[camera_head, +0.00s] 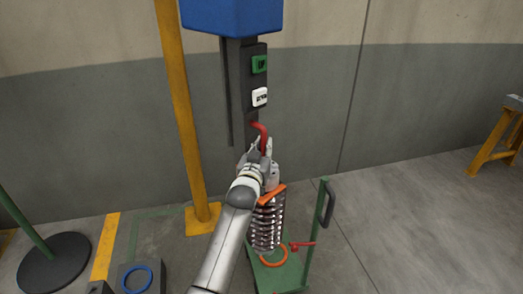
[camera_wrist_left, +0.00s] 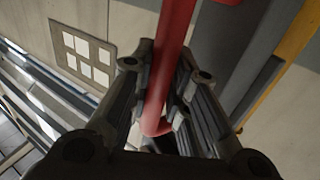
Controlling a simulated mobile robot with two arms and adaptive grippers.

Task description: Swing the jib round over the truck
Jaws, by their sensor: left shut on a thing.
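My left gripper (camera_head: 264,158) is shut on a red handle (camera_head: 262,130), which comes off the lower part of a dark upright (camera_head: 250,110) with a green UP button and a white button. In the left wrist view the red bar (camera_wrist_left: 170,60) runs between the two fingers. A blue housing (camera_head: 232,14) tops the upright; the rest of the jib is out of view above. The green truck (camera_head: 312,245) stands on the floor below and beyond the gripper. My right gripper is not in view.
A yellow post (camera_head: 181,110) stands left of the upright. A green pole on a round black base (camera_head: 54,262) and a dark box with a blue ring (camera_head: 136,279) are at lower left. A yellow trestle (camera_head: 497,135) stands far right. Floor right of the truck is clear.

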